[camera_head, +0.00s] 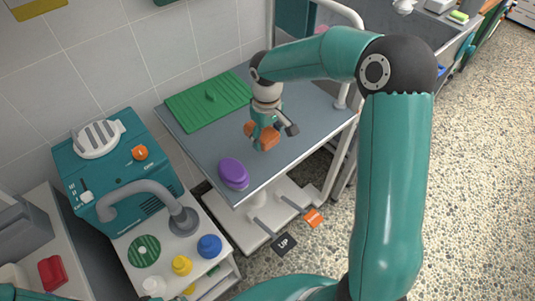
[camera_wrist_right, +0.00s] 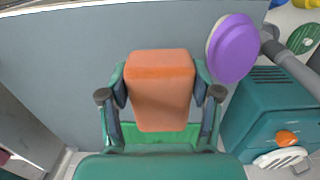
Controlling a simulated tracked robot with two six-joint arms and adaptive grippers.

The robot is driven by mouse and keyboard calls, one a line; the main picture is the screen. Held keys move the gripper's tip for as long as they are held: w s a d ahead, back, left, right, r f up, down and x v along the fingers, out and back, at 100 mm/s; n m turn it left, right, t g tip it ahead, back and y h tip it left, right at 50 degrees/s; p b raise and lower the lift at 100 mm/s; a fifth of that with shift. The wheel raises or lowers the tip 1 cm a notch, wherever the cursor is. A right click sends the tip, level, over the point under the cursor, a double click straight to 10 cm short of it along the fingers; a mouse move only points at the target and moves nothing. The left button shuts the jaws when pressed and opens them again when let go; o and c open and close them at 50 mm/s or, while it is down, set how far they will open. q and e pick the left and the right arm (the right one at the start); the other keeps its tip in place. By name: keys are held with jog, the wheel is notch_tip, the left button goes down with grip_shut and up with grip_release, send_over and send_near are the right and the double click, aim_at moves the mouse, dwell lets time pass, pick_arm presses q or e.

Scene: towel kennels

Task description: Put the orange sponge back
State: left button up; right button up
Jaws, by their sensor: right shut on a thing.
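The orange sponge (camera_head: 268,139) is held in my right gripper (camera_head: 266,128), low over the grey table (camera_head: 205,140). In the right wrist view the orange sponge (camera_wrist_right: 160,88) sits between the two fingers of my right gripper (camera_wrist_right: 160,75), one on each side. I cannot tell whether its underside touches the table. A purple oval sponge (camera_head: 233,174) lies near the table's front-left edge. It also shows in the wrist view (camera_wrist_right: 234,48). A green mat (camera_head: 207,100) with a small raised piece lies at the back by the wall. My left gripper is not in view.
A teal machine (camera_head: 118,165) with an orange knob stands left of the table. In front of it a white stand (camera_head: 160,255) holds blue and yellow knobs. A white rail post (camera_head: 345,85) rises at the table's right. The table around the sponge is clear.

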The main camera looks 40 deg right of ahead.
aim_at(267, 162)
notch_tip(267, 162, down, 9)
jog(key=shift+f+p, duration=0.1)
jog(key=shift+p, duration=0.25)
jog(key=o, duration=1.2)
notch_tip(267, 162, up, 12)
jog(key=shift+a+r+b, duration=0.1)
jog(key=shift+b, duration=0.4)
